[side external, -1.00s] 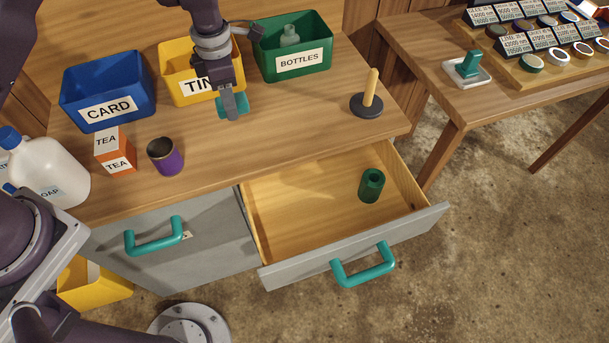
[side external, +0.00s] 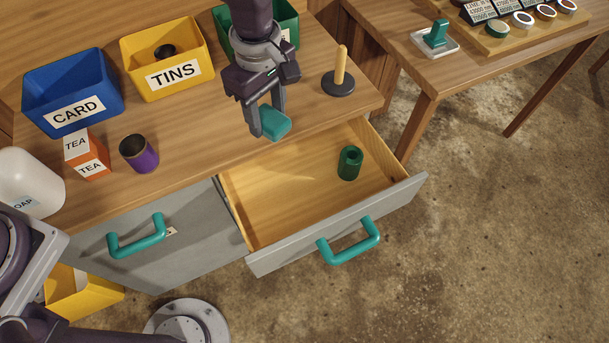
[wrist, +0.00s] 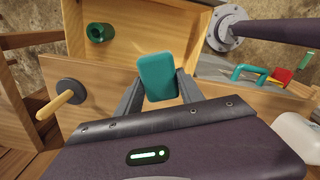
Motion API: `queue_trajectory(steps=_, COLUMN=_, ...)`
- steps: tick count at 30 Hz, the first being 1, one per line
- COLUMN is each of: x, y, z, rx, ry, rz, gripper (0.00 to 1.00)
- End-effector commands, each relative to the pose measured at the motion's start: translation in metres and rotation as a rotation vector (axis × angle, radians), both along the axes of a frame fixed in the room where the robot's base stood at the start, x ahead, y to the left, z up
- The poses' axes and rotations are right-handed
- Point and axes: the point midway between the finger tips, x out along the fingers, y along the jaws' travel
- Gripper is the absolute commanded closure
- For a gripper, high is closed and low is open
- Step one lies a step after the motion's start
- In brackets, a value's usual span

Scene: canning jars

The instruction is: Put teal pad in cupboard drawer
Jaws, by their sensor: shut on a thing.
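The teal pad (side external: 274,122) is held between the fingers of my gripper (side external: 268,120), above the counter's front edge near the drawer's back left. In the wrist view the teal pad (wrist: 157,77) shows between both fingers of my gripper (wrist: 158,88). The cupboard drawer (side external: 290,200) is pulled open, with a grey front and a teal handle (side external: 350,242). A dark green hollow cylinder (side external: 349,163) stands inside it towards the right. The rest of the drawer floor is bare. The drawer interior also shows in the wrist view (wrist: 150,25).
On the counter are a blue CARD bin (side external: 72,90), a yellow TINS bin (side external: 168,60), a partly hidden green bin (side external: 290,22), an orange tea box (side external: 87,155), a purple cup (side external: 140,154) and a wooden peg on a dark base (side external: 339,75). A white bottle (side external: 30,183) stands left.

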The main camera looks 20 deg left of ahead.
Motion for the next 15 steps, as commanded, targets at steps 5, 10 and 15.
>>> queue_trajectory(steps=5, x=-0.019, y=-0.035, z=0.001, rx=-0.002, ry=-0.002, rz=-0.229, gripper=0.88)
queue_trajectory(steps=10, x=-0.035, y=-0.060, z=0.001, rx=-0.003, ry=-0.005, rz=-0.400, gripper=0.88)
queue_trajectory(steps=15, x=-0.036, y=-0.060, z=-0.027, rx=-0.001, ry=-0.002, rz=-0.414, gripper=0.88)
